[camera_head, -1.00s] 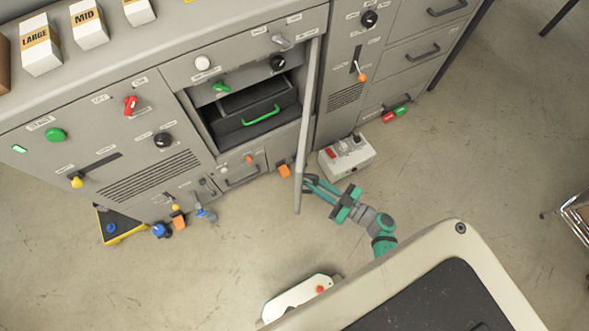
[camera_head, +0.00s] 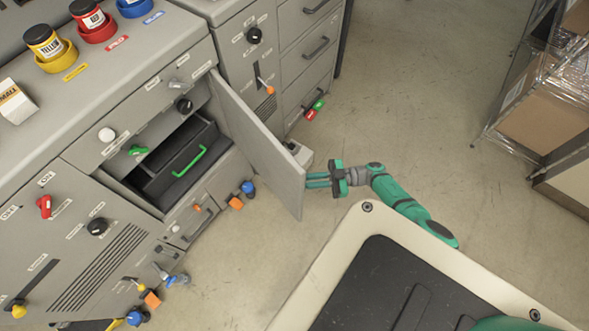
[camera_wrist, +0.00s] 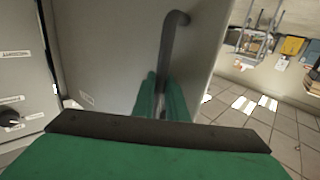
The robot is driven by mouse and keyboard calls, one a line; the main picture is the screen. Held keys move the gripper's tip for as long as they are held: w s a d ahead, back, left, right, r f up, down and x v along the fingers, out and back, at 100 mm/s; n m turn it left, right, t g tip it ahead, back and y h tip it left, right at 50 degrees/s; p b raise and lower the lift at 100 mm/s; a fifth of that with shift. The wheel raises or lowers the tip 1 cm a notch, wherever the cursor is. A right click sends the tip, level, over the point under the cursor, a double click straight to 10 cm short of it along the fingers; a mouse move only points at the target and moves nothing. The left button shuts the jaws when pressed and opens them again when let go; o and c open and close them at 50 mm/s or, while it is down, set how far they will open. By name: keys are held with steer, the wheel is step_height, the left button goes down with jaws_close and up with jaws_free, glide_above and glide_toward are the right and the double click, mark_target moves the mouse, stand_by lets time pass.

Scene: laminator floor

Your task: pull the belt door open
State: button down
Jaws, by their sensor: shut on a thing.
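The belt door (camera_head: 255,148) is a flat grey panel, hinged at the right side of the open bay. It stands swung well out from the machine, with its face to the bay showing. My gripper (camera_head: 312,180) is at the door's outer edge, partly hidden behind it. In the wrist view, the green fingers (camera_wrist: 162,102) are shut on the lower end of a dark bar handle (camera_wrist: 172,45) on the door's other face. The exact grip is partly hidden. Inside the bay is a dark drawer (camera_head: 165,165) with a green handle (camera_head: 190,162).
Wire shelving with a cardboard box (camera_head: 545,118) is at the right. The machine front (camera_head: 70,240) has several knobs and levers. Floor between the machine and the shelving is clear.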

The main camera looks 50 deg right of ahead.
steer(key=shift+s+d+f, duration=0.1)
steer(key=shift+s+d, duration=0.1)
steer(key=shift+d, duration=0.6)
steer(key=shift+s+d+f, duration=0.1)
steer(key=shift+s+d, duration=0.05)
steer(key=shift+d, duration=0.65)
steer(key=c, duration=1.8)
jaws_free()
steer(key=shift+o, duration=0.2)
steer(key=shift+r, duration=0.1)
steer(key=shift+w+d, duration=0.1)
